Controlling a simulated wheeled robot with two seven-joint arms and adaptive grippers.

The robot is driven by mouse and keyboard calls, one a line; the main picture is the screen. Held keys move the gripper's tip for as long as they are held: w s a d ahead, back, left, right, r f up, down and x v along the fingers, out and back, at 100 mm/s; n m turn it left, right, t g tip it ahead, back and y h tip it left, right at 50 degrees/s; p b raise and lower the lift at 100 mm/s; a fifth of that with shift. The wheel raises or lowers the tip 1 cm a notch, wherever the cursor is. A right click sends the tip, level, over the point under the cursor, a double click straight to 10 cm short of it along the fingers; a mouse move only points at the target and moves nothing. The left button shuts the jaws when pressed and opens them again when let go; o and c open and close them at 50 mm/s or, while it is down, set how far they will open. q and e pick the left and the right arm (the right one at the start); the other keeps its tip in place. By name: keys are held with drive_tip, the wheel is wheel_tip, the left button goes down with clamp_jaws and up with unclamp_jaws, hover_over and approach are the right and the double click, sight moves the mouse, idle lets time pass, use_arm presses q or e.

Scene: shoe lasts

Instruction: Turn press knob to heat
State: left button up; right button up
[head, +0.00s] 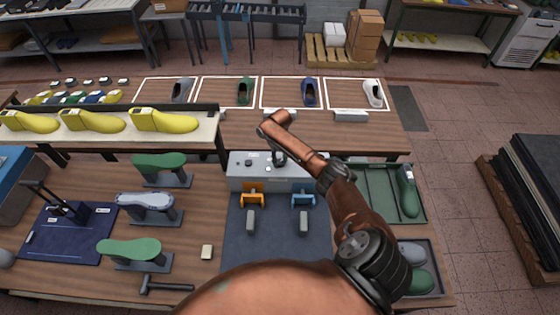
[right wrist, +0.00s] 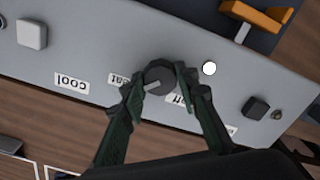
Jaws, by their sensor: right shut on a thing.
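The grey press control box (head: 245,182) stands at the centre of the head view; its panel (right wrist: 225,88) fills much of the right wrist view. The round dark knob (right wrist: 160,76) sits between the fingers of my right gripper (right wrist: 160,78), which is shut on it. Its pale pointer mark faces lower left, between the partly covered heat label (right wrist: 118,78) and off label (right wrist: 178,99). The cool label (right wrist: 71,82) lies farther left. In the head view my right gripper (head: 279,160) covers the knob. My left gripper is not in view.
A white round light (right wrist: 209,68) and a dark square button (right wrist: 256,107) are on the panel, with a pale square button (right wrist: 32,34) at the other end. Orange (head: 252,198) and blue (head: 303,199) clamps stand in front of the box. A green tray (head: 378,205) lies right.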

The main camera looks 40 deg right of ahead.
sight(280, 161)
drive_tip(key=shift+w, duration=0.1)
drive_tip(key=o, duration=1.1)
drive_tip(key=shift+o, duration=0.2)
wheel_tip(280, 161, up, 12)
idle(0.4)
